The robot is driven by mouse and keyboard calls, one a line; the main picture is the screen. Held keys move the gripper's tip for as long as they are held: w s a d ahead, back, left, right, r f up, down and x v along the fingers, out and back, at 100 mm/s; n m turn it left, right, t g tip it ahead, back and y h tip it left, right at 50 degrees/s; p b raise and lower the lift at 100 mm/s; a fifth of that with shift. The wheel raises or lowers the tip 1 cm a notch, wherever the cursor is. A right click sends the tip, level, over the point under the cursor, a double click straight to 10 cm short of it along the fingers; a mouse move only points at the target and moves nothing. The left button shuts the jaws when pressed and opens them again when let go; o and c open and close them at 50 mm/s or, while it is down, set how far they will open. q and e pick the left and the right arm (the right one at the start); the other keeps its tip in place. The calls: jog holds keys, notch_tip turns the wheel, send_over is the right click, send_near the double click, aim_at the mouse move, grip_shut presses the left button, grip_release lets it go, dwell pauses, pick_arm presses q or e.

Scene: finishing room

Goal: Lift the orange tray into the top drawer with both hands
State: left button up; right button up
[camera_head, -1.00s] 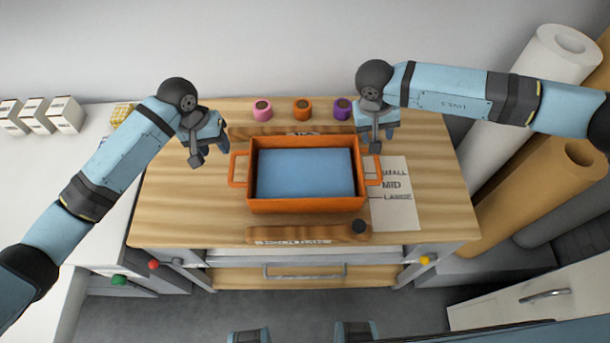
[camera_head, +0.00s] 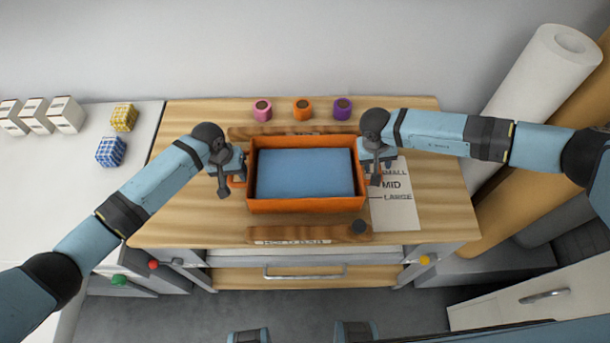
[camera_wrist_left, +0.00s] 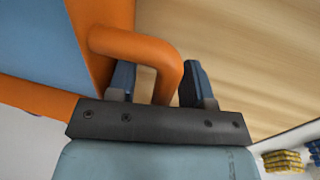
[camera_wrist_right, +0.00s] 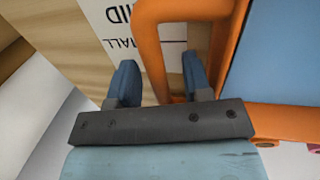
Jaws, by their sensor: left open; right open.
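The orange tray (camera_head: 300,205) sits on the wooden worktop and holds a flat blue slab (camera_head: 305,173). My left gripper (camera_head: 224,187) is at the tray's left handle; in the left wrist view its open fingers (camera_wrist_left: 159,82) stand on either side of the orange handle bar (camera_wrist_left: 168,65). My right gripper (camera_head: 376,172) is at the right handle; in the right wrist view its open fingers (camera_wrist_right: 159,80) straddle that handle's bar (camera_wrist_right: 151,50). A drawer front with a grey bar handle (camera_head: 305,274) shows below the worktop; I cannot tell whether it is open.
Pink (camera_head: 262,109), orange (camera_head: 302,109) and purple (camera_head: 342,109) spools stand behind the tray. A labelled wooden strip (camera_head: 295,235) with a dark knob lies in front. A size card (camera_head: 396,210) lies right. Tall rolls (camera_head: 535,80) stand at the right.

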pick_arm(q)
grip_shut()
pick_arm(e)
grip_shut()
pick_arm(q)
jog(key=shift+r, duration=0.1)
pick_arm(e)
jog(key=shift+r, duration=0.1)
dwell(1.0)
